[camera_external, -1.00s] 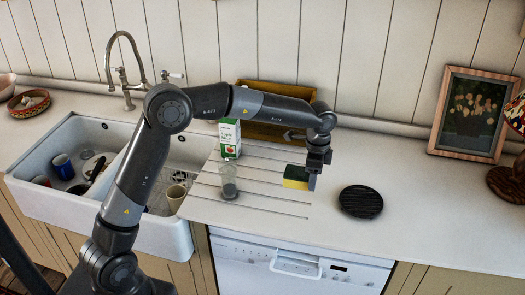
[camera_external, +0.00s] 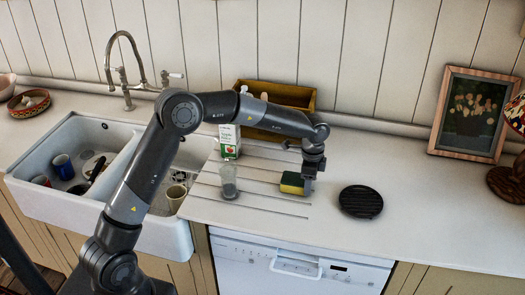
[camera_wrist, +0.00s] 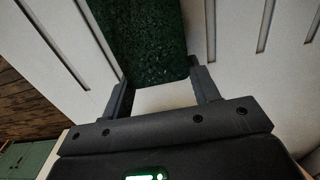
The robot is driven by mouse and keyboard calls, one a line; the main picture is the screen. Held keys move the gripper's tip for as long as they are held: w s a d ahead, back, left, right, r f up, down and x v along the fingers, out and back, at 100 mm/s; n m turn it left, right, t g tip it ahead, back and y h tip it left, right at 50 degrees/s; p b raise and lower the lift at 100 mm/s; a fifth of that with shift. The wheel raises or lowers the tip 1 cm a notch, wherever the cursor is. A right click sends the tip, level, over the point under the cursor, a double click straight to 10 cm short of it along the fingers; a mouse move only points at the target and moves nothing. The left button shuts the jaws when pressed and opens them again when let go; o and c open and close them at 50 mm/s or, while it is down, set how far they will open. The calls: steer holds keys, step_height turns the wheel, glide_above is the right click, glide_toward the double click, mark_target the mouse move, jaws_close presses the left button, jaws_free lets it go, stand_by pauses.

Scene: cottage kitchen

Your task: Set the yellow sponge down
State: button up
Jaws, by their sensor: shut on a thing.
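The yellow sponge (camera_external: 291,185), with a dark green scouring side on top, is at the right end of the grooved drainboard (camera_external: 262,207). My gripper (camera_external: 308,186) is shut on its right end. In the wrist view the sponge's green face (camera_wrist: 142,38) reaches up from between the two fingers of my gripper (camera_wrist: 163,82). The sponge is at or just above the counter; I cannot tell whether it touches. Its underside is hidden.
A round black trivet (camera_external: 361,201) lies to the right. A glass (camera_external: 229,182) and a green-and-white carton (camera_external: 229,141) stand to the left, with a wooden box (camera_external: 297,96) behind. The sink (camera_external: 60,205) is further left. The counter is clear in front of the picture frame (camera_external: 470,112).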

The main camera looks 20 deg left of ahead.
steer(key=o, duration=1)
steer(key=shift+f, duration=0.1)
steer(key=shift+c, duration=0.2)
step_height(320, 180, up, 12)
steer(key=s+a+r+n+t, duration=0.2)
steer(key=a+r+n, duration=0.35)
steer(key=a, duration=0.85)
steer(key=s+a+r+n+t, duration=0.1)
steer(key=s+a+r+n, duration=0.15)
steer(key=a, duration=0.45)
steer(key=s+a+r+n, duration=0.1)
steer(key=s+a+r, duration=0.15)
steer(key=a, duration=0.35)
steer(key=s+a+f+n+t, duration=0.1)
steer(key=s+a+f+n, duration=0.2)
steer(key=s+a, duration=0.5)
steer(key=s+a+f+n+t, duration=0.1)
steer(key=s+a+f+n, duration=0.1)
steer(key=s+a+n, duration=0.4)
steer(key=s+a, duration=0.2)
steer(key=shift+s+a+f+t, duration=0.3)
steer(key=shift+a+f, duration=0.1)
